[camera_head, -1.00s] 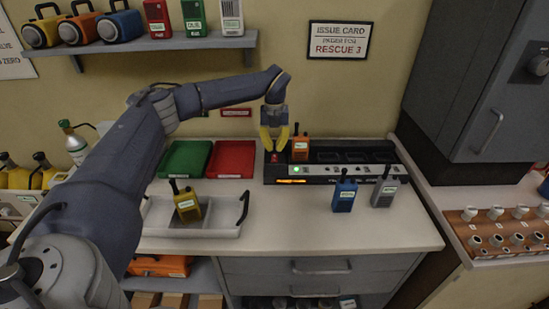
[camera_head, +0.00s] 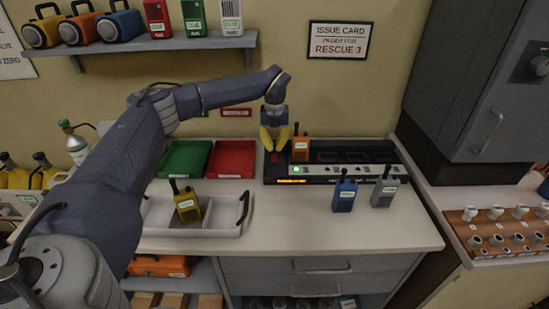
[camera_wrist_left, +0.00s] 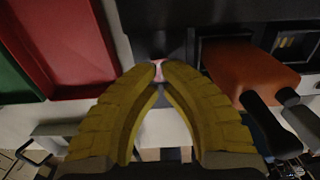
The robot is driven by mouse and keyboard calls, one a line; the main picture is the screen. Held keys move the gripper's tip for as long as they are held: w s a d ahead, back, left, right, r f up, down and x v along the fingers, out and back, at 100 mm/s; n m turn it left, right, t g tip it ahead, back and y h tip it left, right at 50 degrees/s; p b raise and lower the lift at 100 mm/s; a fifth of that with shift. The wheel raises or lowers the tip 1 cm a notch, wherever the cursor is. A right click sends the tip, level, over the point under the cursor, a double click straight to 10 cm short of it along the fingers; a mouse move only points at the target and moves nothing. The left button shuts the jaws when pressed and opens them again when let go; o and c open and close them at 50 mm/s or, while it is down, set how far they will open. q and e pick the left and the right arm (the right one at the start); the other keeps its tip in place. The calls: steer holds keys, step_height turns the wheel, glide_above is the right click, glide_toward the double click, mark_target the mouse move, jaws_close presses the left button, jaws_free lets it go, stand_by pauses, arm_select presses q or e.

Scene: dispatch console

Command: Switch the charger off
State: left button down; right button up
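The charger (camera_head: 335,178) is a long black unit at the back of the counter, with a pale front strip, a lit green lamp (camera_head: 296,170) and an orange display (camera_head: 291,181). A red switch (camera_head: 274,157) sits at its left end. My left gripper (camera_head: 273,148) points down just above the switch, its yellow fingers drawn together. In the left wrist view the fingertips (camera_wrist_left: 160,70) nearly meet, with a small pinkish part of the switch (camera_wrist_left: 158,68) showing at them. Contact cannot be told. My right gripper is not in view.
An orange radio (camera_head: 300,149) stands in the charger close right of my fingers. Blue (camera_head: 344,194) and grey (camera_head: 384,191) radios stand in front. Green (camera_head: 185,159) and red (camera_head: 231,159) trays lie left. A yellow radio (camera_head: 187,207) stands in a pale tray (camera_head: 220,232).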

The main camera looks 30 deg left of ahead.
mark_target(274, 155)
arm_select(q)
steer(key=shift+f, duration=1.95)
stand_by(1.5)
steer(key=shift+r, duration=3.55)
steer(key=shift+d, duration=0.1)
